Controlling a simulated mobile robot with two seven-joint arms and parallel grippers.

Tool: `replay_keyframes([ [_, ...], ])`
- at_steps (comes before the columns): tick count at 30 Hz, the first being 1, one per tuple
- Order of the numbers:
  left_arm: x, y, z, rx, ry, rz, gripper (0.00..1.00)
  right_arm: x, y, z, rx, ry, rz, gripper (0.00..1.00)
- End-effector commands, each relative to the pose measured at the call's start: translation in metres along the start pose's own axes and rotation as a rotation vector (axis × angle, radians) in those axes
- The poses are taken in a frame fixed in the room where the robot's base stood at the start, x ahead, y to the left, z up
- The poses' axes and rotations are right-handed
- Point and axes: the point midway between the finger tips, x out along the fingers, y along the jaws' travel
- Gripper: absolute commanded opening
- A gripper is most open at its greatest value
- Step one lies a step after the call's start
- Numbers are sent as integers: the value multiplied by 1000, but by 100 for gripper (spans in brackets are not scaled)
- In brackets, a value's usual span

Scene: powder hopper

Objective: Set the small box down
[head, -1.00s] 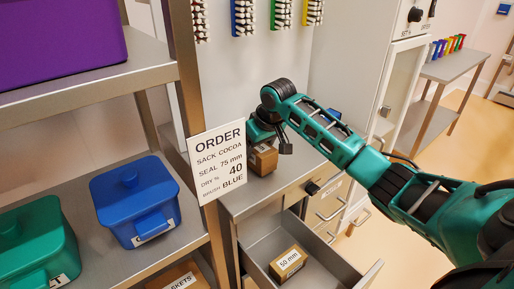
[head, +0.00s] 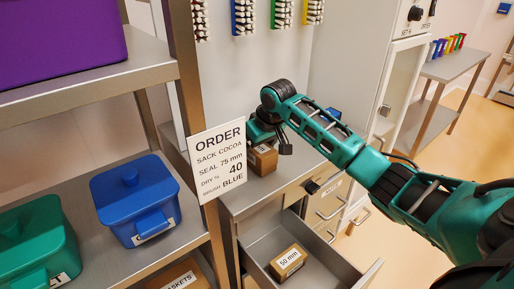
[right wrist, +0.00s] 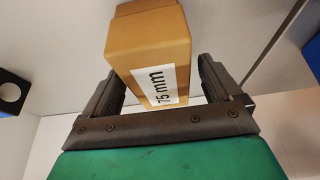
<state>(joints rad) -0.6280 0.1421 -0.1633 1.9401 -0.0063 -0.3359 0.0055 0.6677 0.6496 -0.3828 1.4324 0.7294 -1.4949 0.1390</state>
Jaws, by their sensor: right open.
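The small brown box (head: 263,159) stands on the grey cabinet top (head: 236,203), partly hidden by my right gripper and the order sign. In the right wrist view the box (right wrist: 150,50) carries a "75 mm" label and sits between the two fingers. My right gripper (right wrist: 158,88) is open, with a gap visible between the box and the fingers. In the head view the right gripper (head: 270,135) is at the box. My left gripper is not in view.
An open drawer (head: 330,262) below holds a "50 mm" box (head: 287,263). The order sign (head: 218,161) stands at the shelf post. Blue (head: 137,203) and green (head: 38,243) bins sit on the left shelf. A white cabinet (head: 350,60) stands behind my arm.

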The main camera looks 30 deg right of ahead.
Motion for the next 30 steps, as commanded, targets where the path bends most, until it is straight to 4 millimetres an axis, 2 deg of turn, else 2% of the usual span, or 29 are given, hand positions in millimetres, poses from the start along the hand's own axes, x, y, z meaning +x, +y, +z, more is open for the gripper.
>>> replay_keyframes([
  [5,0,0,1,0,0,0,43,-25,1,-1,-1,4,2,92],
  [12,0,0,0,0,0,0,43,-78,1,-1,-2,6,2,92],
  [18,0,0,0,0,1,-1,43,-110,1,-1,0,4,2,92],
  [22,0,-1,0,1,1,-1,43,-119,0,0,0,1,1,92],
  [30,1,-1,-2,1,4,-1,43,-121,0,0,0,1,0,92],
])
